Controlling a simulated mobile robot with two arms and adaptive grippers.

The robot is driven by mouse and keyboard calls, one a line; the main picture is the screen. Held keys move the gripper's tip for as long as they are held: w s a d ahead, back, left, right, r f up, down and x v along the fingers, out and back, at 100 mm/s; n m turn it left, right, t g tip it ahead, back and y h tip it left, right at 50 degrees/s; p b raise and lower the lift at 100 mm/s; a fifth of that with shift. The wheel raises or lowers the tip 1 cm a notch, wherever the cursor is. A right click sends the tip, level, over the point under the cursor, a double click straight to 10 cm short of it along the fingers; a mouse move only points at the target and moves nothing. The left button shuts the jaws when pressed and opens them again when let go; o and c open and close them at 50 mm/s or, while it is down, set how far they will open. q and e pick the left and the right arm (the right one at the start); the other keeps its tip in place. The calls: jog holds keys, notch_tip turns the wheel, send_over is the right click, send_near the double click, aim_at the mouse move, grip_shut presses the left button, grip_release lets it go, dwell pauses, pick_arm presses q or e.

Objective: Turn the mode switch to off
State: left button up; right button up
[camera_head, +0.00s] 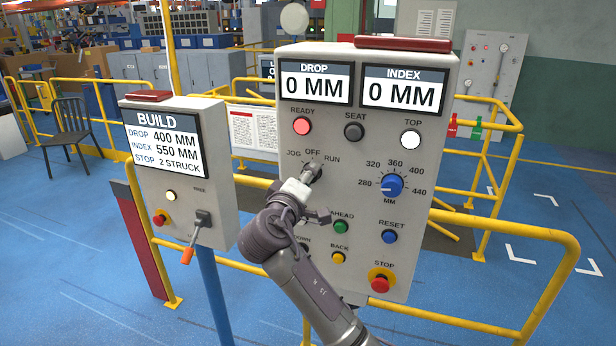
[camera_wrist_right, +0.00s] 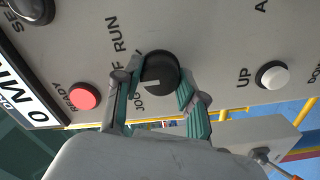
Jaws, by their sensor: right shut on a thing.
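The mode switch is a round black knob (camera_wrist_right: 160,70) with a short white mark, on the grey control panel (camera_head: 367,130) under the labels JOG, OFF and RUN. In the right wrist view the white mark is on the side of the knob nearest JOG. In the head view the switch (camera_head: 313,168) is partly hidden by my right gripper (camera_head: 306,180). My right gripper's two fingers (camera_wrist_right: 157,103) also show in the wrist view, one on each side of the knob, shut on it. They partly cover the OFF label. My left gripper is not in view.
Nearby are a red READY light (camera_head: 302,126), a blue dial (camera_head: 393,186) and a red STOP button (camera_head: 381,280). A white UP button (camera_wrist_right: 273,75) sits beside the switch. A smaller BUILD box (camera_head: 215,150) with an orange-handled lever stands left. Yellow railings (camera_head: 480,325) run around the panel.

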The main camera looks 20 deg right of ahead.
jog(key=o, duration=1.1)
jog(key=shift+o, duration=0.2)
jog(key=v, duration=1.2)
